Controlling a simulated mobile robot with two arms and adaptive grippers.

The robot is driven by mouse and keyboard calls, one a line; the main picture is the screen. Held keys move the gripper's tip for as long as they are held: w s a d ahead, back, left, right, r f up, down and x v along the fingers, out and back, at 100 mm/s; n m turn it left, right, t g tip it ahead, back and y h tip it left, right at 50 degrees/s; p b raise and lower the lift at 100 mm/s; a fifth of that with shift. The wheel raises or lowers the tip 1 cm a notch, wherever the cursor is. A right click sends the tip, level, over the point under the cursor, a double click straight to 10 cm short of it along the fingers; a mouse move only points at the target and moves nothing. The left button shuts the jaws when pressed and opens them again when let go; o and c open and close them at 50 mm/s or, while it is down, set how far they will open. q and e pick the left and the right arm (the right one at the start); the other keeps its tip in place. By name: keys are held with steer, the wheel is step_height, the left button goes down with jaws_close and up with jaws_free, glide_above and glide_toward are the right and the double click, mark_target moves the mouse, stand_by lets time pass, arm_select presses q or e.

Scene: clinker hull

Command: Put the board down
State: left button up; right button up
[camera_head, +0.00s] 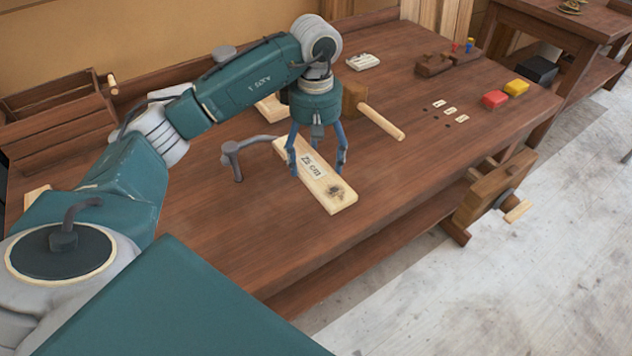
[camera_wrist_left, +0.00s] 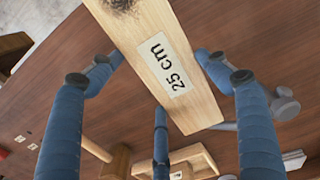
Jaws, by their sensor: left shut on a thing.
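The board (camera_head: 334,193) is a short pale wooden plank with a white "25 cm" label and a dark knot near its front end. It also fills the upper middle of the left wrist view (camera_wrist_left: 150,35). My left gripper (camera_head: 317,165) is shut on the board, its blue fingers on both sides of it. The board lies flat over the brown workbench (camera_head: 420,160); I cannot tell whether it touches the top or hangs just above it. My right gripper is not in view.
A grey metal hook (camera_head: 233,158) stands close left of the board. A mallet (camera_head: 382,122) lies behind the gripper to the right.

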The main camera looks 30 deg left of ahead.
mark_target(316, 172)
arm_select(q)
step_height(316, 172, down, 5)
steer(key=shift+r+p, duration=0.15)
steer(key=shift+p, duration=0.3)
steer(key=shift+f, duration=0.25)
step_height(316, 172, down, 4)
steer(key=shift+r+p, duration=0.25)
steer(key=shift+p, duration=0.3)
steer(key=shift+f, duration=0.55)
steer(key=o, duration=1)
steer(key=shift+o, duration=1.3)
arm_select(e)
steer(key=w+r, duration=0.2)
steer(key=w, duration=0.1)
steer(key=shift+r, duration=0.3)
